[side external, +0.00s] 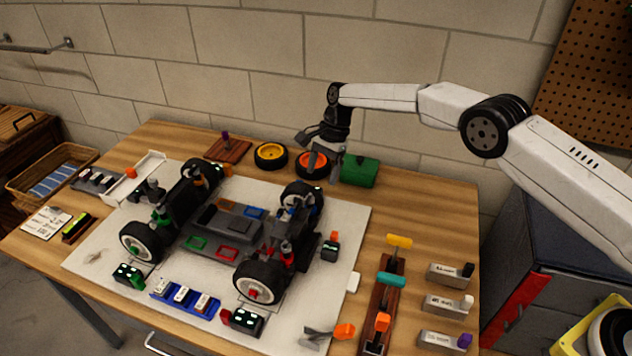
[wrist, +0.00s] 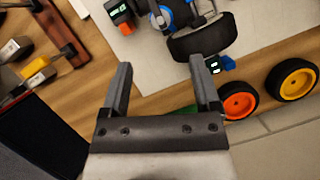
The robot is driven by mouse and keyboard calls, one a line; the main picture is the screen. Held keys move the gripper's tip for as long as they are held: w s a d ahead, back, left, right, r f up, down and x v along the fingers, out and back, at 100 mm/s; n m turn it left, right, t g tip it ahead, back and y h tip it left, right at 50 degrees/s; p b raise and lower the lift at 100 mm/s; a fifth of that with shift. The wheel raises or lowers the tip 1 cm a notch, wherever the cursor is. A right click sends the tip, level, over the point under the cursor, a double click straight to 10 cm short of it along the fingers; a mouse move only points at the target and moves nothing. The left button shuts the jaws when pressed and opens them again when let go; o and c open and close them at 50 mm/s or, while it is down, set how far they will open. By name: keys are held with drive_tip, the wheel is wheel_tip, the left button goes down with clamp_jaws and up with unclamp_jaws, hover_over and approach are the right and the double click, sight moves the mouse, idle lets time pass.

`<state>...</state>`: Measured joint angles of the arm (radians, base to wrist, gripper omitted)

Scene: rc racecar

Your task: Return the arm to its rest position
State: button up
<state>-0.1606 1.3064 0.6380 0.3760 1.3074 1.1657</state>
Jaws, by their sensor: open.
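My gripper (side external: 318,147) hangs at the end of my white arm above the back of the table. It is near the orange-hubbed wheel (side external: 313,164) and the green box (side external: 360,171). In the wrist view my gripper (wrist: 160,84) has its two fingers spread apart with nothing between them but bare wood and the mat's edge. The orange-hubbed wheel (wrist: 238,101) lies right of the fingers there. The green box is mostly hidden behind the gripper in that view.
The racecar chassis (side external: 222,234) stands on a white mat (side external: 343,222). A yellow-hubbed wheel (side external: 271,155) lies at the back. A tool rack (side external: 381,300) and several grey labelled blocks (side external: 447,304) stand at right. A brick wall (side external: 240,65) rises behind the table.

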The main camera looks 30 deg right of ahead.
drive_tip(key=s+d+r+n+t+h, duration=0.2)
drive_tip(key=s+d+r+n, duration=0.4)
drive_tip(key=s+d+r, duration=0.35)
drive_tip(key=s+d+n+t+h, duration=0.1)
drive_tip(key=s+d+n, duration=0.2)
drive_tip(key=s, duration=0.8)
drive_tip(key=s+d+f+n+t, duration=0.1)
drive_tip(key=s+d+n, duration=0.2)
drive_tip(key=s, duration=0.9)
drive_tip(key=shift+s+d+f+n+h, duration=0.2)
drive_tip(key=shift+d+n+h, duration=0.15)
drive_tip(key=shift+n+h, duration=0.05)
